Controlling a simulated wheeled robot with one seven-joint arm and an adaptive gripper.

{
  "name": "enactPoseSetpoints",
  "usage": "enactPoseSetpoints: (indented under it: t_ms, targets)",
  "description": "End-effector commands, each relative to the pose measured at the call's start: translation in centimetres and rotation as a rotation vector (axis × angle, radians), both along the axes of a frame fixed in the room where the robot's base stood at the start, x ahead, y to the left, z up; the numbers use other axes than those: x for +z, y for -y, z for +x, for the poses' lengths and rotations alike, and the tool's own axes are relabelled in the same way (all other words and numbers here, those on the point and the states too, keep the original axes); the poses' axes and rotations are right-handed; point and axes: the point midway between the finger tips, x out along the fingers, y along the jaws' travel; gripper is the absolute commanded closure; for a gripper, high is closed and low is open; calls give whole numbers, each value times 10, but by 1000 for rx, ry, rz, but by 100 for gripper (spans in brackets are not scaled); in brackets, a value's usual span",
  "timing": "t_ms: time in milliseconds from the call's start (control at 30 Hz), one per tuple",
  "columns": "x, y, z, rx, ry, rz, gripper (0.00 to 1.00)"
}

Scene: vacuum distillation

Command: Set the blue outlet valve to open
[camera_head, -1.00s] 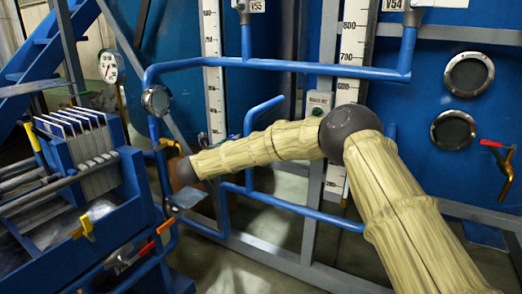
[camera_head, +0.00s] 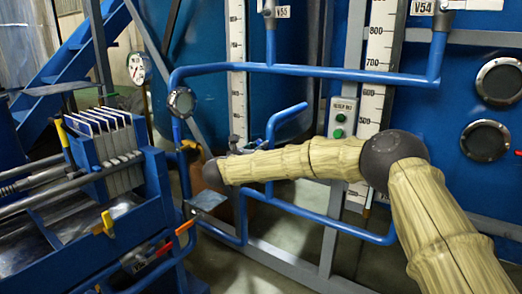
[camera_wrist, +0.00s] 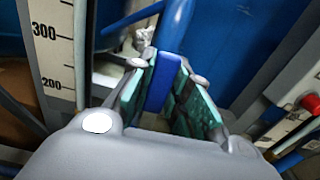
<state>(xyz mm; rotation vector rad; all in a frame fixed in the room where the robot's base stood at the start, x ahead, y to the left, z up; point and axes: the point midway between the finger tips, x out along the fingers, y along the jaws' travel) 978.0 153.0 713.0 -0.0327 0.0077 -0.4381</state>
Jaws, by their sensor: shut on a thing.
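In the wrist view my gripper (camera_wrist: 163,64) has its green-padded fingers closed on the two sides of a flat blue piece, which looks like the blue outlet valve's handle (camera_wrist: 160,82). A blue pipe (camera_wrist: 176,24) rises just beyond it. The lower part of the handle is hidden between the fingers, so its exact angle cannot be told. In the head view my beige-sleeved arm reaches left in front of the blue pipework (camera_head: 310,71). The gripper's fingers and the held handle cannot be made out there.
A blue filter press (camera_head: 100,190) with white plates stands at the left. A yellow handle (camera_head: 104,222) and a red handle (camera_head: 160,250) are low beside it. A white level scale (camera_head: 377,70) and a green button box (camera_head: 342,117) stand behind my arm.

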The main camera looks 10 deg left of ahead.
Motion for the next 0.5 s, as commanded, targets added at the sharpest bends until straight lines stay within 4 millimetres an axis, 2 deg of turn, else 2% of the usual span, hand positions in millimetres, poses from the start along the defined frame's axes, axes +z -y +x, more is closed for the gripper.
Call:
enactPoseSetpoints:
  t_ms: [33, 67, 167, 200, 500]
  targets:
    - [-4, -3, -2, 5, -5, -2, 100]
    - [-4, -3, -2, 5, -5, -2, 80]
    - [-3, -3, -2, 5, -5, -2, 62]
    - [-3, -2, -2, 4, -4, -1, 59]
    - [-1, 0, -1, 1, -2, -1, 59]
